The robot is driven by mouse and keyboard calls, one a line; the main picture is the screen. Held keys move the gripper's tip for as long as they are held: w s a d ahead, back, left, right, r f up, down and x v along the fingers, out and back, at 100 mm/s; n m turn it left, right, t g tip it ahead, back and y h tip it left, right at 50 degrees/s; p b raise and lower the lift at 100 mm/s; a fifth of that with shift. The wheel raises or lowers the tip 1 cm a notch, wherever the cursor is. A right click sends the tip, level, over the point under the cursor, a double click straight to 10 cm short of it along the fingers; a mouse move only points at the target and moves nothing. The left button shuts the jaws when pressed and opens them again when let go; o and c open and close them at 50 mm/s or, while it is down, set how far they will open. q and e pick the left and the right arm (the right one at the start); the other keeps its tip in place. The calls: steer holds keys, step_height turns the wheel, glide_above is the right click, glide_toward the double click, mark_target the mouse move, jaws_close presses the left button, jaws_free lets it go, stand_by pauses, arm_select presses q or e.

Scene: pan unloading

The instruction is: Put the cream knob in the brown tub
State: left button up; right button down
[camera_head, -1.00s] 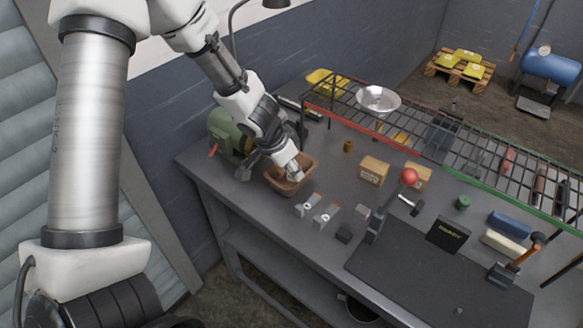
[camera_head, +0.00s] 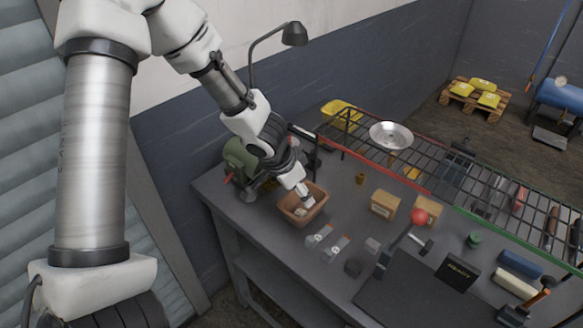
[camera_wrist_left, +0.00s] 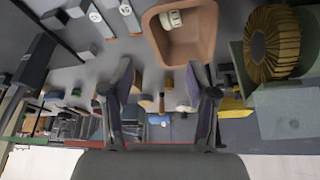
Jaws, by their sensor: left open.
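The brown tub (camera_head: 316,213) stands on the workbench near its left end. It also shows at the top of the left wrist view (camera_wrist_left: 200,47). The cream knob (camera_wrist_left: 172,20) lies inside the tub, against its inner wall. In the head view the knob is small and hard to tell from the fingertips. My left gripper (camera_head: 303,196) points down over the tub. In the left wrist view its two fingers (camera_wrist_left: 160,95) stand wide apart with nothing between them. My right gripper is not in view.
A green grinder (camera_head: 240,158) stands just left of the tub, and a desk lamp (camera_head: 293,35) behind it. Two grey brackets (camera_head: 328,243) lie in front of the tub. A wire rack (camera_head: 440,185) with a metal bowl (camera_head: 391,135) runs along the back.

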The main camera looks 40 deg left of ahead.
arm_select(q)
steer(key=p+v, duration=0.2)
steer(key=v, duration=0.6)
steer(key=s+d+f+n+g+h, duration=0.1)
steer(key=s+d+f+g, duration=0.1)
steer(key=s+d+f, duration=0.4)
steer(key=s+d+f+n+g+h, duration=0.1)
steer(key=s+d+f, duration=0.2)
steer(key=f, duration=0.6)
steer(key=s+a+f+n+g+y, duration=0.1)
steer(key=s+f+n+y, duration=0.1)
steer(key=s+f, duration=1)
steer(key=shift+f+y, duration=0.25)
steer(key=shift+y, duration=0.55)
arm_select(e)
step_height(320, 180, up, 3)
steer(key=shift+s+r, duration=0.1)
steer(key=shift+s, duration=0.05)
